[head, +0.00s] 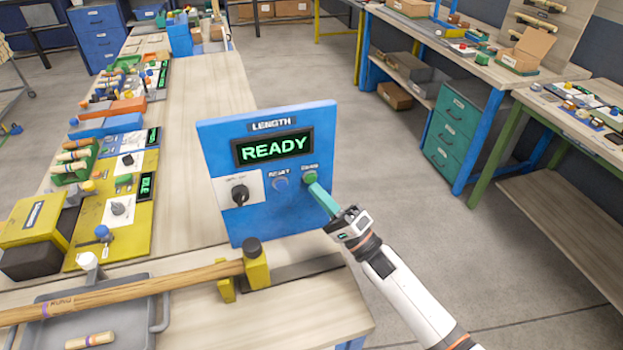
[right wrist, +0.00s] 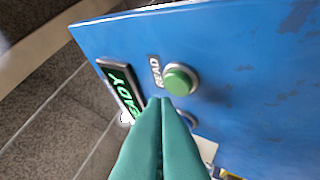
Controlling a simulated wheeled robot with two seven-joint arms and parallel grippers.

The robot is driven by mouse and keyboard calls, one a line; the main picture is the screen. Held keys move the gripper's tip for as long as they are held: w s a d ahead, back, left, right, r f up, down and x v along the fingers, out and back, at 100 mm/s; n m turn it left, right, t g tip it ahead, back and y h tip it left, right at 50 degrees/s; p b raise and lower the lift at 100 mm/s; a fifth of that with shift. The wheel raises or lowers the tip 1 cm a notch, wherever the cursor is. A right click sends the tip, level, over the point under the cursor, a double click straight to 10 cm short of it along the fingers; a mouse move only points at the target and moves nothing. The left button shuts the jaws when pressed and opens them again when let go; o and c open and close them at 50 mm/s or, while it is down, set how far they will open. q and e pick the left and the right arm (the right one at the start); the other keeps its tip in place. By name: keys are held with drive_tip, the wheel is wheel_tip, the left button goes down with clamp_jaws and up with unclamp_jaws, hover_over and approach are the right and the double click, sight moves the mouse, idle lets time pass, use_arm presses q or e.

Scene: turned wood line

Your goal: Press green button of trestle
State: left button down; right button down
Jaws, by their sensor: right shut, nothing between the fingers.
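A blue panel (head: 228,145) stands upright at the near end of the wooden bench, with a LENGTH label and a lit display (head: 273,149) reading READY. Its round green button (head: 310,177) is at the right, and it shows again in the right wrist view (right wrist: 178,81). My right gripper (head: 313,188) is shut and empty, its teal fingertips at the button's lower edge in the head view. In the right wrist view the fingertips (right wrist: 162,101) end just beside the button; I cannot tell whether they touch it. My left gripper is out of view.
A blue RESET button (head: 280,184) and a black knob (head: 240,194) share the panel. A long wooden bar (head: 130,292) lies in front, its end at a yellow stop (head: 257,271). Open floor lies to the right.

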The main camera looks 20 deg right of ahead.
drive_tip(key=shift+w, duration=0.15)
idle(0.3)
drive_tip(key=shift+w, duration=0.3)
drive_tip(key=shift+w, duration=0.35)
idle(0.5)
idle(0.4)
drive_tip(key=shift+s, duration=0.8)
drive_tip(key=shift+s+p, duration=0.1)
drive_tip(key=shift+p, duration=0.25)
drive_tip(key=s+p, duration=0.2)
drive_tip(key=s, duration=0.2)
drive_tip(key=shift+s+d, duration=0.1)
drive_tip(key=shift+s, duration=0.3)
